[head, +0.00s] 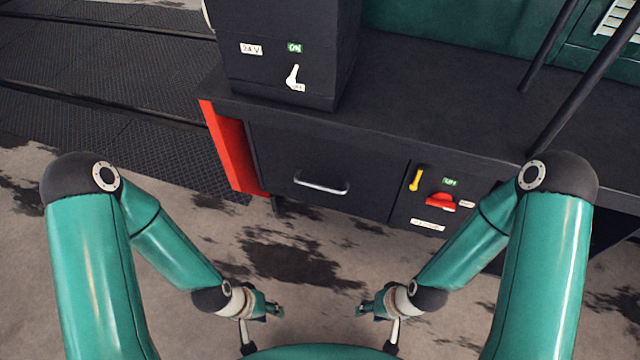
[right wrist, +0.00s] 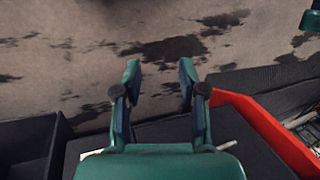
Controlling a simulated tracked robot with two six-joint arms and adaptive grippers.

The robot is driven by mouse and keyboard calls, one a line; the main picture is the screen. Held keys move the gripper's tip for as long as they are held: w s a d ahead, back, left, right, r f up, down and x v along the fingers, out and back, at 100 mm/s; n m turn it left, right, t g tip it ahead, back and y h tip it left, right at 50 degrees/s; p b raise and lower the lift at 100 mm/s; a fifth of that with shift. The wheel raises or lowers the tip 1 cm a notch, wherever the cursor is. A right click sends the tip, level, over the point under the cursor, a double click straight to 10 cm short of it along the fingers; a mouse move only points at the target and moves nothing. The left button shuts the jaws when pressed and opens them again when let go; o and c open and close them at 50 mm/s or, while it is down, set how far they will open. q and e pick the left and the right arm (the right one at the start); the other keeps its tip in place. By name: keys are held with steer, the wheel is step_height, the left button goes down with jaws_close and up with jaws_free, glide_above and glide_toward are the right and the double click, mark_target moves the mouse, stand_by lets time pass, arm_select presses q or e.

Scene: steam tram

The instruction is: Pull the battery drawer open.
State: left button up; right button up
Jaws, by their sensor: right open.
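The battery drawer (head: 275,158) is a wide black front under the black bench, flush with the cabinet and closed. Its silver bar handle (head: 321,188) runs across the front. My left gripper (head: 278,312) is low in front of the cabinet, apart from the handle; its jaw opening is too small to tell. My right gripper (head: 361,308) is open and empty, low and to the right of the handle, apart from it. Its two spread fingers (right wrist: 159,80) show in the right wrist view. There a pale bar (right wrist: 227,145), perhaps the handle, is partly hidden behind the gripper.
A yellow lever (head: 415,179) and red switch (head: 440,202) are on the panel right of the drawer. A red side panel (head: 233,150) is at its left. A black box (head: 285,60) with a white switch stands on the bench. The stained floor in front is clear.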

steer(key=w+a+f+m+t+b, duration=0.1)
steer(key=w+f+m+t+b, duration=0.2)
steer(key=w+f+b, duration=0.35)
steer(key=m+t+h+b, duration=0.3)
steer(key=m+t+b, duration=0.95)
steer(key=b, duration=1.35)
glide_toward(319, 188)
steer(key=w, duration=0.3)
steer(key=w+f+b, duration=0.1)
steer(key=w, duration=0.3)
steer(key=w+f, duration=0.1)
steer(key=w, duration=0.2)
steer(key=shift+w+a+f+b, duration=0.1)
steer(key=shift+w+a+b, duration=0.15)
steer(key=shift+w+b, duration=0.15)
steer(key=shift+s, duration=0.1)
jaws_close()
